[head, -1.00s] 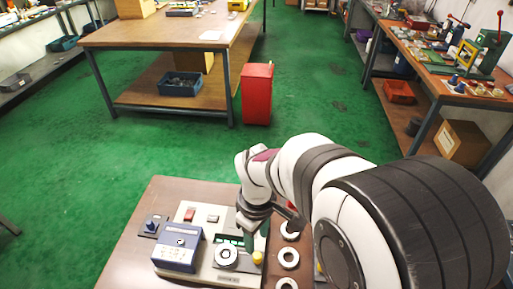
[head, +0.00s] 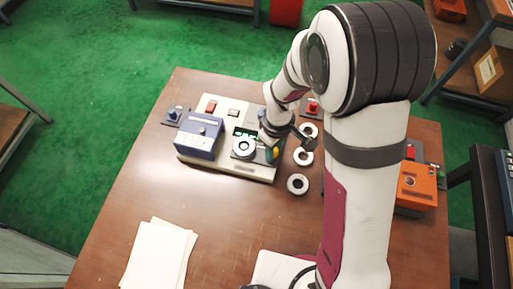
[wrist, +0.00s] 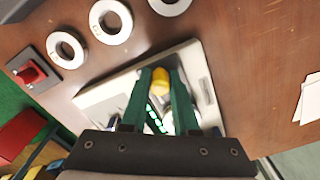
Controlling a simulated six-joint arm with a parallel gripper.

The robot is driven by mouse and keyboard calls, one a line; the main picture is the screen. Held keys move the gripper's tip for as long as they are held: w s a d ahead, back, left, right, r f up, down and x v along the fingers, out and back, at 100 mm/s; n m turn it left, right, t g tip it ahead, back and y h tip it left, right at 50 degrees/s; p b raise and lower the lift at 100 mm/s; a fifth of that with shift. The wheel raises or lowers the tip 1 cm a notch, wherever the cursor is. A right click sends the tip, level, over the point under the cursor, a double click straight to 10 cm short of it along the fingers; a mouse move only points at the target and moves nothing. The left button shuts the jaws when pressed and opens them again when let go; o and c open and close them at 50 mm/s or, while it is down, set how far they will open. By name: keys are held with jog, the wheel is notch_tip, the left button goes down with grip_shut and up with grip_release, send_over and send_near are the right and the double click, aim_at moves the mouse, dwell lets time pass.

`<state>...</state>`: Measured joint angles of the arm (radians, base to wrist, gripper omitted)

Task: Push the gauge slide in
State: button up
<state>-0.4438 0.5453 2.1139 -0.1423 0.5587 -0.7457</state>
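The gauge is a pale flat fixture (head: 215,166) on the wooden table, with a metal ring (head: 243,147) seated on it. A yellow knob (head: 271,155), seemingly the slide's handle, is at its right side, partly hidden by my gripper (head: 271,141). In the wrist view my gripper (wrist: 161,74) has two green fingers standing apart, with the yellow knob (wrist: 160,81) between their tips. I cannot tell whether they press on it. A lit green display (wrist: 154,118) shows between the fingers. How far in the slide is cannot be made out.
A blue box (head: 199,137) stands at the fixture's left. Several loose rings, one at the front (head: 297,184), lie just right of the fixture. Paper sheets (head: 160,255) lie front left, and an orange box (head: 416,188) stands right.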

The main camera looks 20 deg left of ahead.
grip_shut()
jog(key=shift+a, duration=5.9)
jog(key=shift+o, duration=2.1)
grip_release()
jog(key=shift+d, duration=0.1)
notch_tip(320, 180, up, 7)
